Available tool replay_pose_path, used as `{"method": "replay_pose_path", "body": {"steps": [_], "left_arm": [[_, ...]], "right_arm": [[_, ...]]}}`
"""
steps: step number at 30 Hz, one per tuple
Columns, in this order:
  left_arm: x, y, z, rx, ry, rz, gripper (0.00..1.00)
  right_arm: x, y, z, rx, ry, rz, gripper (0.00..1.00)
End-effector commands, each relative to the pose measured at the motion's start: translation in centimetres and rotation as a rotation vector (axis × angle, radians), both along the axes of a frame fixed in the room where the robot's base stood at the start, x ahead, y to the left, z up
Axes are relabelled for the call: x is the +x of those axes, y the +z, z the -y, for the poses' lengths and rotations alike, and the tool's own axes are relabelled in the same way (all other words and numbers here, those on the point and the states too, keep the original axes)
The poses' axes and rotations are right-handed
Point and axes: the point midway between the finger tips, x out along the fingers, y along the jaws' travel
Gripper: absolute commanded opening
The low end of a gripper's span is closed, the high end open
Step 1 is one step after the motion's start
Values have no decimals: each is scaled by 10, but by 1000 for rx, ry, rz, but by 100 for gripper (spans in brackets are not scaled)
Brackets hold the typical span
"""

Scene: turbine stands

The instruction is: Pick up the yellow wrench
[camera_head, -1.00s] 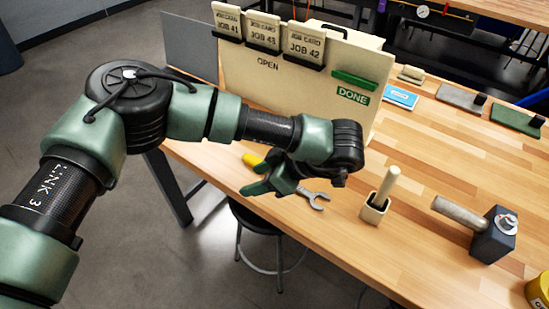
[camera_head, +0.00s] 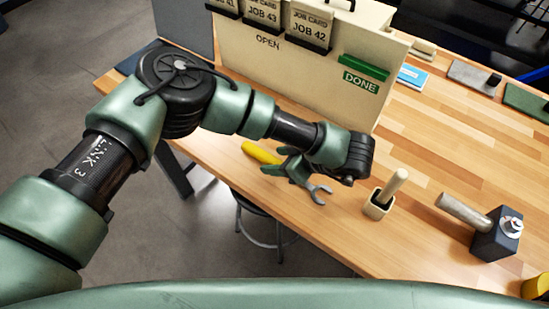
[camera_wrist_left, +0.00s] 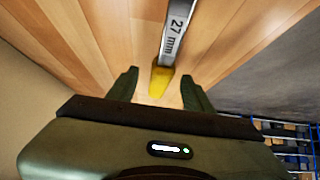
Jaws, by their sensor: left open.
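The yellow wrench lies on the wooden bench near its front edge. In the head view its yellow handle (camera_head: 260,152) shows left of my left gripper (camera_head: 284,171), and its grey open jaw (camera_head: 320,194) shows to the right; the gripper hides the middle. In the left wrist view the wrench's grey shank reads "27 mm", and its yellow part (camera_wrist_left: 161,81) shows between the two open fingers (camera_wrist_left: 159,88), with space on both sides. I cannot tell the exact height of the fingers above the bench. My right gripper is not in view.
A small holder (camera_head: 377,206) with an upright handle stands right of the wrench. A hammer-like tool (camera_head: 494,236) sits farther right. A cream job-card board (camera_head: 300,75) stands behind the arm. A stool (camera_head: 262,222) is below the front edge.

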Motion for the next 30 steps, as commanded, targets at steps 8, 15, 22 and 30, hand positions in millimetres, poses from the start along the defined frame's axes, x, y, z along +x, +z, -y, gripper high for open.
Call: {"method": "replay_pose_path", "body": {"steps": [8,15,22,30], "left_arm": [[0,-1,0,0,0,0,37],[0,-1,0,0,0,0,0],[0,-1,0,0,1,1,0],[0,0,0,0,1,1,0]], "right_arm": [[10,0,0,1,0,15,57],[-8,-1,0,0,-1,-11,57],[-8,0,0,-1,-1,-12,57],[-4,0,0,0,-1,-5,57]]}}
